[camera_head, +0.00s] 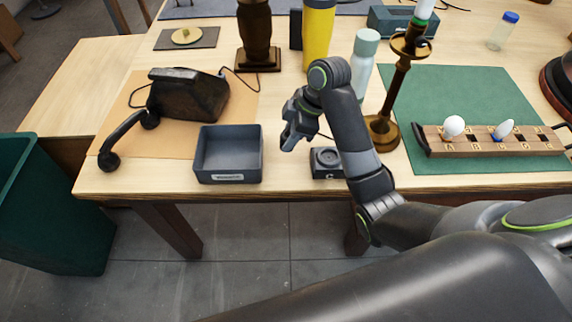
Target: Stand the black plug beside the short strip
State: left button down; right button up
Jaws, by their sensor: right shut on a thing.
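My right gripper (290,140) hangs over the front of the table, pointing down, between the grey tray and a small black block. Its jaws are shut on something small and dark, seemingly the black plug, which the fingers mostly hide. A thin dark cord shows behind the gripper. The black block (328,174) has a round recess on top and a letter C on its front; it stands at the table's front edge, right of the gripper. I cannot pick out the short strip with certainty. My left gripper is out of view.
The grey tray (228,178) stands left of the gripper, near an old black telephone (188,95). A brass lamp stand (382,128), a pale bottle (362,65) and a yellow flask (318,35) stand behind my arm. A wooden rack (485,150) with bulbs lies on a green mat (450,90).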

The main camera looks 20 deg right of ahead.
notch_tip(320, 180, down, 4)
jog(key=b, duration=0.3)
jog(key=shift+f, duration=0.1)
notch_tip(320, 180, down, 4)
jog(key=shift+r+p, duration=0.1)
jog(key=shift+p, duration=0.45)
jog(key=shift+f, duration=0.25)
jog(key=shift+f, duration=0.15)
jog(key=o, duration=1)
jog(key=shift+c, duration=0.2)
jog(key=v, duration=0.5)
jog(key=shift+d+r, duration=0.15)
jog(key=shift+r, duration=0.15)
jog(key=p+v, duration=0.4)
jog(key=v, duration=0.2)
jog(key=shift+r+p, duration=0.3)
jog(key=shift+p, duration=0.05)
